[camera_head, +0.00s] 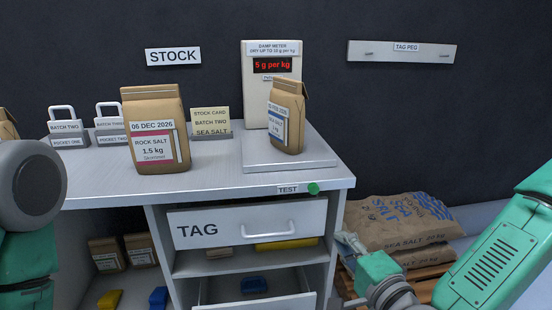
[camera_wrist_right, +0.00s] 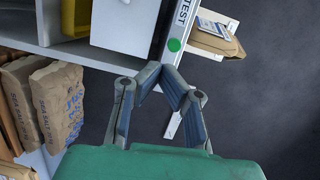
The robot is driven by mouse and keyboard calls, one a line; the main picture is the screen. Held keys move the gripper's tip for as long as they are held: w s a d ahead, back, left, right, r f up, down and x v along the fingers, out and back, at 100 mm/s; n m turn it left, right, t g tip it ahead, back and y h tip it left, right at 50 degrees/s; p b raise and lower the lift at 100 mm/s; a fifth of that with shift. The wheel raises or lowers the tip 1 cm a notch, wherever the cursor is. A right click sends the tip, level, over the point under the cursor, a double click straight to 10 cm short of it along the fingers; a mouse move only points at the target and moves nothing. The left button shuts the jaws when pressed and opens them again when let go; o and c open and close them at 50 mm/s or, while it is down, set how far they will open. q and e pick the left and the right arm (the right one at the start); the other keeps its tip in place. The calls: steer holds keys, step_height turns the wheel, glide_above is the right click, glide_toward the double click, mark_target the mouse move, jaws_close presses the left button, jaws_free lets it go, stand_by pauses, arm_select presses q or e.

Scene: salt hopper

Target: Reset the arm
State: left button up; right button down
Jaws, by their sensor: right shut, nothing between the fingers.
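My right gripper (camera_head: 349,243) is low at the right of the bench in the head view, in front of the stacked sacks, on a teal arm from the right. In the right wrist view its fingers (camera_wrist_right: 160,72) come together at the tips, shut and empty, apart from the bench edge behind. Part of my left arm shows at the left edge of the head view; its gripper is out of view.
The bench (camera_head: 225,190) carries a rock salt bag (camera_head: 156,132), another bag (camera_head: 288,118) on the damp meter's plate (camera_head: 262,160), and a green button (camera_head: 313,188). The TAG drawer (camera_head: 247,222) is below; a lower drawer (camera_head: 260,302) stands open. Sea salt sacks (camera_head: 395,222) lie at right.

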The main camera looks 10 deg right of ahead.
steer(key=s+a+f+n+g+p, duration=0.2)
steer(key=s+f+n+g+p, duration=0.3)
steer(key=s+f+n+g, duration=0.5)
steer(key=s+d+f+n+g+h+p, duration=0.2)
steer(key=s+d+f+g, duration=0.1)
steer(key=s+d, duration=0.3)
steer(key=s+d+f+n+g+h+p, duration=0.2)
steer(key=s+d, duration=0.4)
steer(key=s, duration=0.5)
step_height(320, 180, down, 2)
steer(key=shift+s+d+n+g+p, duration=0.25)
steer(key=shift+s+n+g+p, duration=0.05)
steer(key=shift+n+g+p, duration=0.3)
